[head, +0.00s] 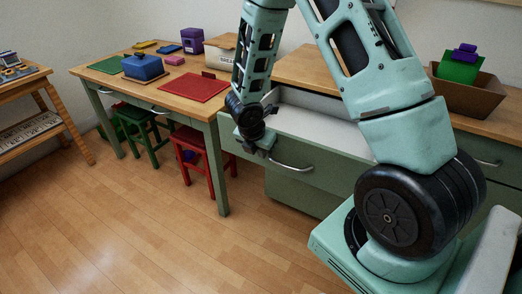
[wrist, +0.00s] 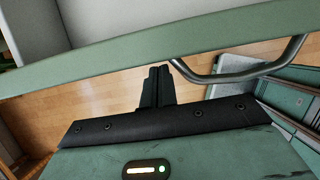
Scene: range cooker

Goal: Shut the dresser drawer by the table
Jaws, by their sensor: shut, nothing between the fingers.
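The green dresser drawer (head: 330,166) by the table stands pulled out, its pale empty-looking inside showing above the front panel. In the wrist view its front panel (wrist: 110,72) crosses the picture as a green band. Its curved metal handle (head: 291,168) also shows in the wrist view (wrist: 240,76), right of my fingers. My gripper (head: 262,150) is at the drawer front, left of the handle. In the wrist view my gripper (wrist: 160,70) is shut, with nothing between its fingers, and its tips reach the panel's edge. I cannot tell whether they touch it.
The wooden table (head: 172,88) stands left of the drawer, with a red mat (head: 194,87) and a blue box (head: 143,67) on it. A red stool (head: 200,160) and a green stool (head: 142,134) are beneath. Floor at front left is clear.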

